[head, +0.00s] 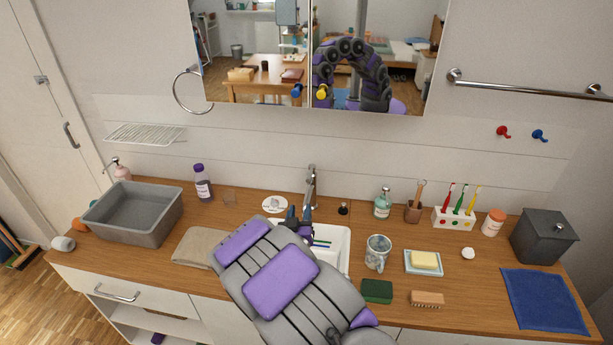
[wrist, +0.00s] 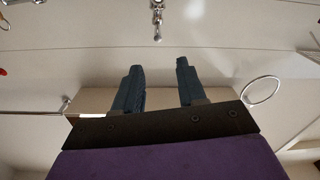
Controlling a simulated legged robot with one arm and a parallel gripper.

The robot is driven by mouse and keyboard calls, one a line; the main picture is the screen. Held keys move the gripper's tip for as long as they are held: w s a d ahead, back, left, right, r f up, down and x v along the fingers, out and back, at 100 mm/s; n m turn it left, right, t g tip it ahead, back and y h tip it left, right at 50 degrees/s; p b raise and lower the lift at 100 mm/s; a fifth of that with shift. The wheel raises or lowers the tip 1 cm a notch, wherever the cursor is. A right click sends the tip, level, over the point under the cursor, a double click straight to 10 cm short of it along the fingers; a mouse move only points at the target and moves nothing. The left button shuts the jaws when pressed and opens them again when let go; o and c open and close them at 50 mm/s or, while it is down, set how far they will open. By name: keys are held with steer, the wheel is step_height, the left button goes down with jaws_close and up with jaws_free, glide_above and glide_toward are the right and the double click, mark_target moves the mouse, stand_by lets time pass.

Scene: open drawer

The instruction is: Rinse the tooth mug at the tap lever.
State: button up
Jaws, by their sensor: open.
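The tooth mug (head: 377,253), pale with a speckled grey pattern, stands upright on the wooden counter just right of the white sink (head: 341,250). The chrome tap (head: 312,187) rises behind the sink, its lever (head: 312,170) apparently at the top. The tap also shows at the top edge of the wrist view (wrist: 157,18). My gripper (head: 299,213) is over the sink's back left, close in front of the tap, left of and apart from the mug. Its two dark fingers are spread and empty in the wrist view (wrist: 160,68). My arm hides much of the sink.
A soap dish (head: 423,269), green sponge (head: 377,291) and brush (head: 427,299) lie near the mug. A soap bottle (head: 382,204) and toothbrush holder (head: 453,219) stand behind. A grey tub (head: 135,214) is at left. A blue cloth (head: 544,302) lies at right.

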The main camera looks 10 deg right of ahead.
mark_target(309, 176)
steer(key=b+x, duration=0.2)
steer(key=x, duration=1.3)
steer(key=shift+w+d+b, duration=0.3)
steer(key=shift+w+d, duration=0.2)
steer(key=shift+w, duration=0.25)
steer(key=shift+a, duration=0.15)
steer(key=c, duration=0.3)
jaws_close()
